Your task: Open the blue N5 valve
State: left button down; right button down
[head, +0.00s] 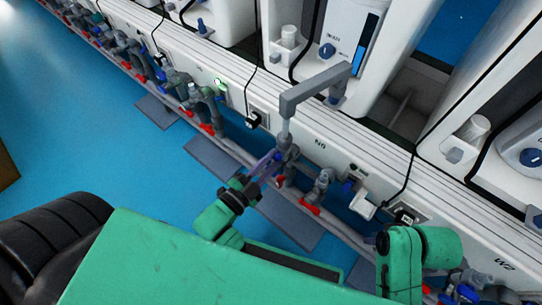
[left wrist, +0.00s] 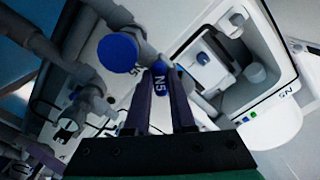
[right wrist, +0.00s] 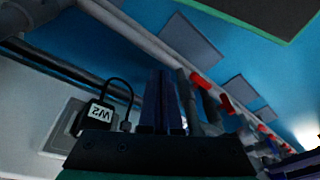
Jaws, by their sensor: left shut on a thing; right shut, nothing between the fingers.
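The blue N5 valve handle (left wrist: 160,72) shows in the left wrist view, with "N5" in white on it. My left gripper (left wrist: 160,98) is shut on it, a finger on either side. In the head view my left gripper (head: 266,166) reaches up to the grey pipework (head: 287,150) below the N5 wall label (head: 320,145); the handle is mostly hidden there. My right gripper (right wrist: 163,100) is shut and empty, near the wall by a W2 label; its fingers are not clear in the head view.
A round blue cap (left wrist: 118,52) sits on a pipe beside the left fingers. Red valve handles (head: 310,209) line the low pipe. A grey arm-like pipe (head: 315,88) rises above the N5 pipework. A black plug with cable (right wrist: 97,115) is left of my right fingers. The blue floor is open at left.

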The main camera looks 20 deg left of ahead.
pick_arm(q)
jog(key=n+p, duration=0.3)
jog(key=p, duration=0.1)
jog(key=shift+r+n, duration=0.3)
jog(key=shift+n, duration=0.1)
jog(key=n+p, duration=0.2)
jog(key=n, duration=0.1)
jog(key=shift+f+n+p, duration=0.2)
jog(key=shift+n+p, duration=0.1)
jog(key=shift+p, duration=0.05)
jog(key=shift+f+n+p, duration=0.1)
jog(key=shift+n+p, duration=0.2)
jog(key=shift+n, duration=0.3)
pick_arm(e)
jog(key=s+d+f, duration=0.1)
jog(key=s+f, duration=0.1)
jog(key=f, duration=0.6)
jog(key=s+d+f+h, duration=0.1)
jog(key=s+d+f, duration=0.1)
jog(key=f, duration=0.7)
jog(key=shift+d+m+g, duration=0.25)
jog(key=shift+m+g, duration=0.05)
jog(key=shift+f, duration=0.1)
pick_arm(q)
jog(key=c, duration=0.8)
grip_release()
jog(key=shift+o, duration=0.2)
jog(key=shift+s, duration=0.1)
